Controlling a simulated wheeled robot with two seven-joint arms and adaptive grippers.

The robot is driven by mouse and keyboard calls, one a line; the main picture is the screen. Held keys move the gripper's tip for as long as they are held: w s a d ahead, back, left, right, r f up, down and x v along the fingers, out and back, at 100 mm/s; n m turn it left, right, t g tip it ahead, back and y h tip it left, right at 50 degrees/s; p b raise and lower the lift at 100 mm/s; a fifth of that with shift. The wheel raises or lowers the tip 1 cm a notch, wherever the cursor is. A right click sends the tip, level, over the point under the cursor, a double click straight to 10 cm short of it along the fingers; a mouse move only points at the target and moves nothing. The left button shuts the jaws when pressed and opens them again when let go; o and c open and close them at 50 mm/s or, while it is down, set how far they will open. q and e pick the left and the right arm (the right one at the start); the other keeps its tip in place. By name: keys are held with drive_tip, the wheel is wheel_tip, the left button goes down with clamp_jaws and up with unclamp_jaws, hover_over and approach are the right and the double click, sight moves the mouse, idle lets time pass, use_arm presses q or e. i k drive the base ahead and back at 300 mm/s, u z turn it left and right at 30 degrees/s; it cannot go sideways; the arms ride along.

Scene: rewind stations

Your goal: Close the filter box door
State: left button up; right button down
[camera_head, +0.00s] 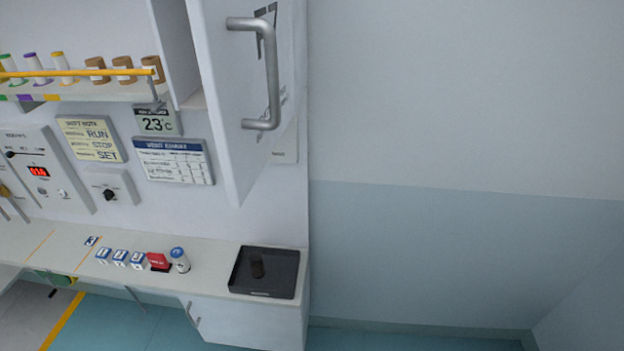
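A white door (222,90) with a grey metal bar handle (272,75) stands open at the upper middle of the head view. It juts out from a white wall box (175,45), whose inside is partly visible to the left of the door. No readable label shows that this is the filter box. The top of the door is cut off by the picture edge. Neither of my grippers is in view, and nothing touches the door or its handle.
A shelf with spools and a yellow rail (80,73) is at the upper left. Below, a counter (215,258) bears small blue-and-white containers, a red item (158,261) and a black tray (240,272) holding a dark object. The right side is bare wall.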

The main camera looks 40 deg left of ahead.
sight(240, 47)
drive_tip(key=z, duration=0.05)
drive_tip(key=k, duration=0.7)
drive_tip(key=u, duration=1.05)
drive_tip(key=i, duration=0.5)
drive_tip(key=u, duration=0.05)
